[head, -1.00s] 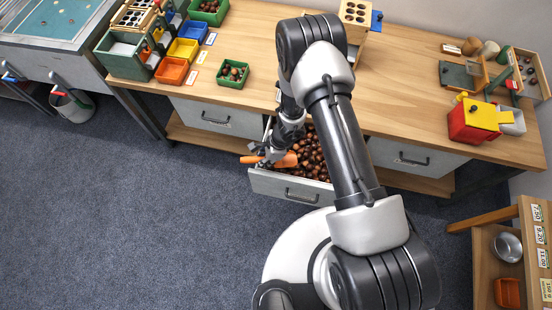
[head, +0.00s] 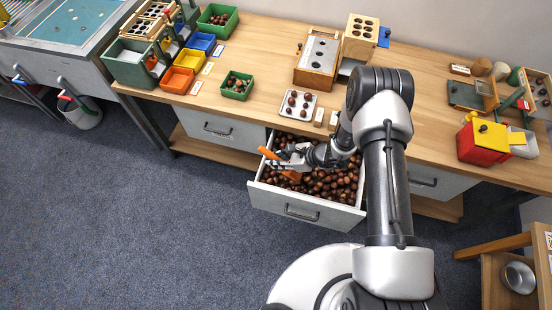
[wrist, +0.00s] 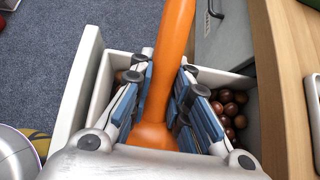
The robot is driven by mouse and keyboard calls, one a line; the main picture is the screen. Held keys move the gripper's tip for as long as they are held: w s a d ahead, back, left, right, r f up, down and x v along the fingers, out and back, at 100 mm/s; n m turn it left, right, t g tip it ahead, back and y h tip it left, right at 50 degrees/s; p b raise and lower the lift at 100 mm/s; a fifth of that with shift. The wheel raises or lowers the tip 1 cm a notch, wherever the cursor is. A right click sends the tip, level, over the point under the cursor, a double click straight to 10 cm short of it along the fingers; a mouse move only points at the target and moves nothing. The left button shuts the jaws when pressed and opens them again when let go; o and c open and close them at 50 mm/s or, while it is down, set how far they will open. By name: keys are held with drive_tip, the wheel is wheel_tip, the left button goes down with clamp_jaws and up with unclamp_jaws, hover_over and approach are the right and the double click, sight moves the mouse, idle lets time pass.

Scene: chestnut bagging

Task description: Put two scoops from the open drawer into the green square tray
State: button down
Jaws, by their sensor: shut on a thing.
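My gripper (head: 287,163) is shut on an orange scoop (head: 268,153) over the left part of the open drawer (head: 300,207). The drawer holds many brown chestnuts (head: 330,187). In the wrist view the scoop's orange handle (wrist: 173,60) runs between the fingers of my gripper (wrist: 168,95). I cannot tell whether the scoop holds chestnuts. A small green square tray (head: 237,85) with some chestnuts in it stands on the bench, behind and left of the drawer. A larger green tray (head: 217,18) with chestnuts stands farther back.
Blue, yellow and orange trays (head: 177,80) stand left of the small green tray. A metal plate with chestnuts (head: 298,104) and a wooden box (head: 318,62) stand on the bench behind the drawer. A red and yellow box (head: 482,142) is at the right. Bench between is clear.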

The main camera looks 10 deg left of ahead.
sight(292, 172)
drive_tip(key=shift+d+f+b, duration=0.25)
drive_tip(key=shift+f+b, duration=0.2)
drive_tip(key=shift+f, duration=0.65)
drive_tip(key=shift+h, duration=0.3)
drive_tip(key=d+f, duration=0.1)
drive_tip(key=d+f+b, duration=0.1)
drive_tip(key=f, duration=0.1)
drive_tip(key=d+f, duration=0.1)
drive_tip(key=f, duration=0.1)
drive_tip(key=shift+s+d+b, duration=0.15)
drive_tip(key=shift+d+b, duration=0.2)
drive_tip(key=shift+d, duration=0.05)
drive_tip(key=d+h+p, duration=0.3)
drive_tip(key=d+h, duration=0.1)
drive_tip(key=d, duration=0.2)
drive_tip(key=r+h+p, duration=0.1)
drive_tip(key=r+p, duration=0.1)
drive_tip(key=a+r+h+p, duration=0.1)
drive_tip(key=p, duration=0.1)
drive_tip(key=shift+s+r+p, duration=0.1)
drive_tip(key=shift+r+p, duration=0.2)
drive_tip(key=shift+r, duration=0.1)
drive_tip(key=r+p, duration=0.1)
drive_tip(key=r+h+p, duration=0.1)
drive_tip(key=p, duration=0.1)
drive_tip(key=shift+a, duration=0.35)
